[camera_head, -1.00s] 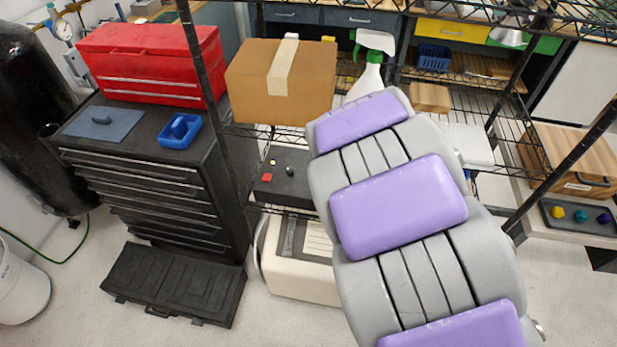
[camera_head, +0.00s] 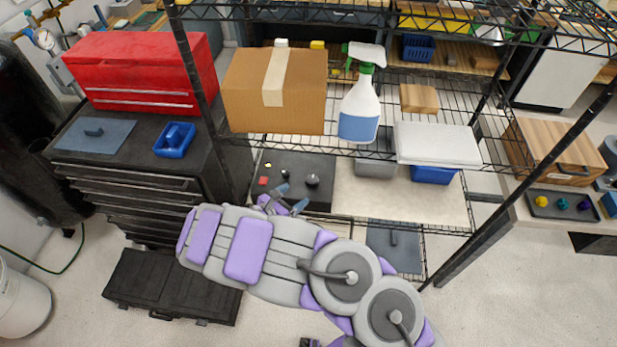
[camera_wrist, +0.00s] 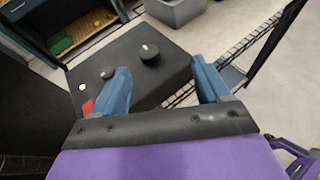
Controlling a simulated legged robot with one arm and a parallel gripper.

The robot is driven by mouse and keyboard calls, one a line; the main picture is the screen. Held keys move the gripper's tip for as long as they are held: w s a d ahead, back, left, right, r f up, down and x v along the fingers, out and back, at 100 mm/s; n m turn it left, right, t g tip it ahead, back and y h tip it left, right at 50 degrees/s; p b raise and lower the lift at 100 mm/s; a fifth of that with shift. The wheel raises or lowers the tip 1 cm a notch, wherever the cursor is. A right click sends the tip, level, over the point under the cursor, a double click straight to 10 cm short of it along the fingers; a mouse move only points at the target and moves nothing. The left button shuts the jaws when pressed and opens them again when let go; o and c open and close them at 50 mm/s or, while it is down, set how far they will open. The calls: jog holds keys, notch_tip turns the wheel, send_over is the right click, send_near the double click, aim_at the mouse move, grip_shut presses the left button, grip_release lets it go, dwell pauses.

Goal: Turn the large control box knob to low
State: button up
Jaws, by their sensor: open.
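The control box (camera_head: 322,165) is a dark box on the lower wire shelf, and it also shows in the wrist view (camera_wrist: 172,75). On its top are a large black knob (camera_head: 312,180) (camera_wrist: 149,54), a smaller knob (camera_head: 287,174) (camera_wrist: 108,73), a small yellow light (camera_head: 268,165) (camera_wrist: 82,87) and a red button (camera_head: 263,181) (camera_wrist: 88,107). My gripper (camera_head: 283,199) (camera_wrist: 162,88) is open and empty at the box's near edge. In the wrist view the large knob lies beyond and between the two blue fingers, apart from them. Any knob markings are too small to read.
A cardboard box (camera_head: 275,90), a spray bottle (camera_head: 359,112) and a white lid (camera_head: 437,143) stand on the shelf above. A shelf post (camera_head: 203,100) rises left of the control box. A black case (camera_head: 170,287) lies on the floor.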

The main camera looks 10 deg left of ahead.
jog(key=s+a+f+n+y, duration=0.1)
jog(key=a+f, duration=0.1)
jog(key=a, duration=0.2)
jog(key=b, duration=0.3)
send_near(310, 182)
jog(key=x, duration=0.9)
jog(key=shift+w+f, duration=0.1)
jog(key=shift+w+d, duration=0.3)
jog(key=shift+d, duration=0.05)
jog(key=shift+a, duration=0.15)
jog(key=shift+a+f, duration=0.1)
jog(key=c, duration=1)
